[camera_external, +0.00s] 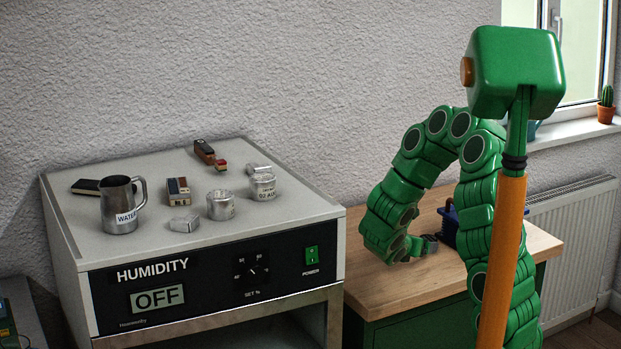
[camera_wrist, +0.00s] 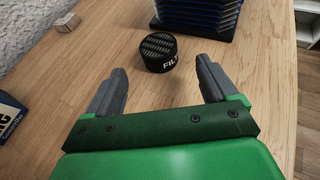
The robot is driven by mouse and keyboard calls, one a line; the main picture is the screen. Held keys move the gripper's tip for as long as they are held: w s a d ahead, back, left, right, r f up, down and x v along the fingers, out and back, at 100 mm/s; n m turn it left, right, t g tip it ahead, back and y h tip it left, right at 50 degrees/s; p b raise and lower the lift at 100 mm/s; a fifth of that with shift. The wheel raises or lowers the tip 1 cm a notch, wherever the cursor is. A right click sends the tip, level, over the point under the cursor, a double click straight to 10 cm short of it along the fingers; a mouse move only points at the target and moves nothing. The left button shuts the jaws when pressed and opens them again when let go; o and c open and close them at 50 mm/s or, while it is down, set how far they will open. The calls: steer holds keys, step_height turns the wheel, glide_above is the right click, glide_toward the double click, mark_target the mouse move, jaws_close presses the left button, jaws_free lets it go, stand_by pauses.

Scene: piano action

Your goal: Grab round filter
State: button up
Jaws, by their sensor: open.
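The round filter (camera_wrist: 159,52) is a short black cylinder with a slotted top and white lettering on its side, partly cut off from view around the curve. It stands on the wooden table top in the wrist view, ahead of my gripper (camera_wrist: 158,82) and roughly centred between its two grey fingers. The fingers are spread wide with nothing between them, and the filter lies just beyond their tips. In the external view my gripper (camera_external: 428,243) is low over the wooden table; the filter cannot be made out there.
A dark blue finned rack (camera_wrist: 200,17) stands right behind the filter. A small metal block (camera_wrist: 66,22) lies at the upper left, and a dark blue box (camera_wrist: 14,122) is at the left edge. The humidity cabinet (camera_external: 215,262) with metal containers stands left of the wooden table (camera_external: 395,294).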

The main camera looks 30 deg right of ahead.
steer(key=shift+r+x, duration=0.15)
steer(key=shift+x, duration=1.5)
steer(key=shift+r+x, duration=0.15)
steer(key=shift+x, duration=1.45)
steer(key=shift+w, duration=0.15)
steer(key=c, duration=1.1)
steer(key=shift+r, duration=0.15)
steer(key=shift+c, duration=0.2)
